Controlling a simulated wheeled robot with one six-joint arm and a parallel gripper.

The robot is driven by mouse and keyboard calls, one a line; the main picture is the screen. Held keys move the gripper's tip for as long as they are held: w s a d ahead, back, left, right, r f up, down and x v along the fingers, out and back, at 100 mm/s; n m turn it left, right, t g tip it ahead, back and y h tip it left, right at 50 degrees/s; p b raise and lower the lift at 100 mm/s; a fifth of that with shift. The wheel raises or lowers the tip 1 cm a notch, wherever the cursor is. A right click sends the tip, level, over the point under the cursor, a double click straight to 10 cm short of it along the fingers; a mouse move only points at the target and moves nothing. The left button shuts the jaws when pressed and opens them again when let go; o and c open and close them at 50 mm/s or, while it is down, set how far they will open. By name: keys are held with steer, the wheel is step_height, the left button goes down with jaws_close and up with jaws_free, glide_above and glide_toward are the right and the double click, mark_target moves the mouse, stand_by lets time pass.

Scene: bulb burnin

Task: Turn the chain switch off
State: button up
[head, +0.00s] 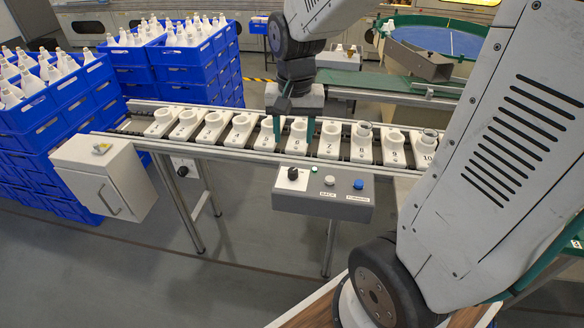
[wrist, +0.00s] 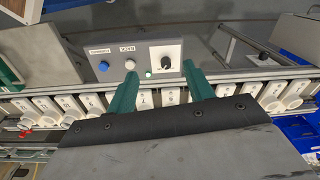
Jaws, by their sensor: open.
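A grey control panel (head: 325,205) hangs on the near side of the conveyor. It carries a black rotary knob (head: 293,174) on a white plate, a small green lamp (head: 314,169), a white button (head: 329,180) labelled BACK and a blue button (head: 358,184). My gripper (head: 294,135) is open and empty, pointing down over the conveyor behind the panel. In the wrist view the black knob (wrist: 167,67) shows between the two teal fingertips of my gripper (wrist: 159,70), apart from them. I cannot read any on or off mark on the knob.
Numbered white holders (head: 299,134) line the conveyor chain below my gripper. Blue crates (head: 82,115) of bulbs stand behind. The floor before the panel is clear.

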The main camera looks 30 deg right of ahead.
mark_target(293, 171)
steer(key=w+d+f+m, duration=0.1)
steer(key=w+f, duration=0.1)
steer(key=f, duration=0.1)
steer(key=w+d+f+m, duration=0.2)
steer(key=w+f, duration=0.1)
steer(key=f, duration=0.1)
steer(key=w+d+f+m, duration=0.1)
steer(key=w+d+f, duration=0.1)
steer(key=f, duration=0.2)
steer(key=shift+w+d+f+g, duration=0.1)
steer(key=shift+w+f+g, duration=0.1)
steer(key=shift+w+g, duration=0.15)
steer(key=shift+m, duration=0.3)
step_height(293, 171, down, 8)
steer(key=shift+w+f, duration=0.1)
steer(key=c, duration=1)
